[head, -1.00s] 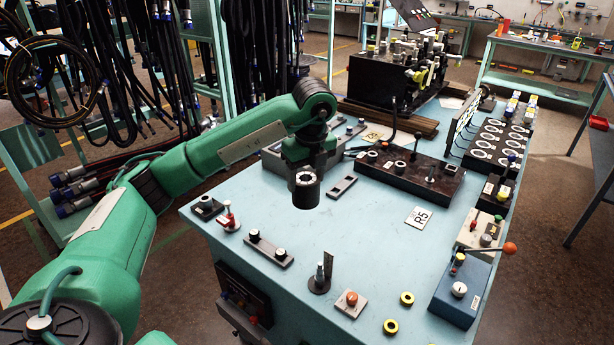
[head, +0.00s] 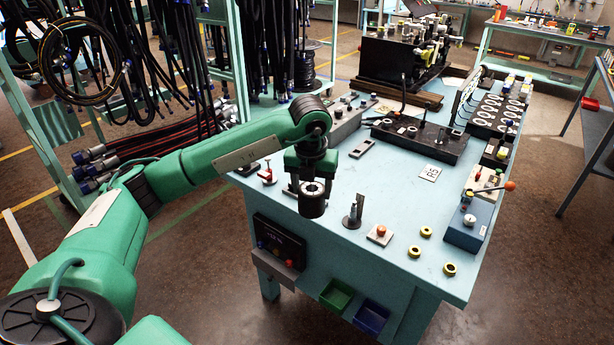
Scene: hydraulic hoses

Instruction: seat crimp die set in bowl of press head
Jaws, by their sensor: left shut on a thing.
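My left gripper (head: 311,174) points down and is shut on a dark cylindrical die set (head: 312,207). The die set has a pale segmented ring around its top opening. It hangs upright at the near left edge of the blue bench and hides part of a grey plate with knobs. I cannot tell for sure which thing is the press head; its bowl is not clearly seen. A black machine (head: 388,58) with yellow and metal fittings stands at the back of the bench. My right gripper is not in view.
The blue bench (head: 385,205) has clear room in its middle. A post on a round base (head: 353,214), a red-button box (head: 380,233) and yellow rings (head: 450,269) stand near its front. A black block (head: 420,138) and a ring rack (head: 497,113) lie farther back.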

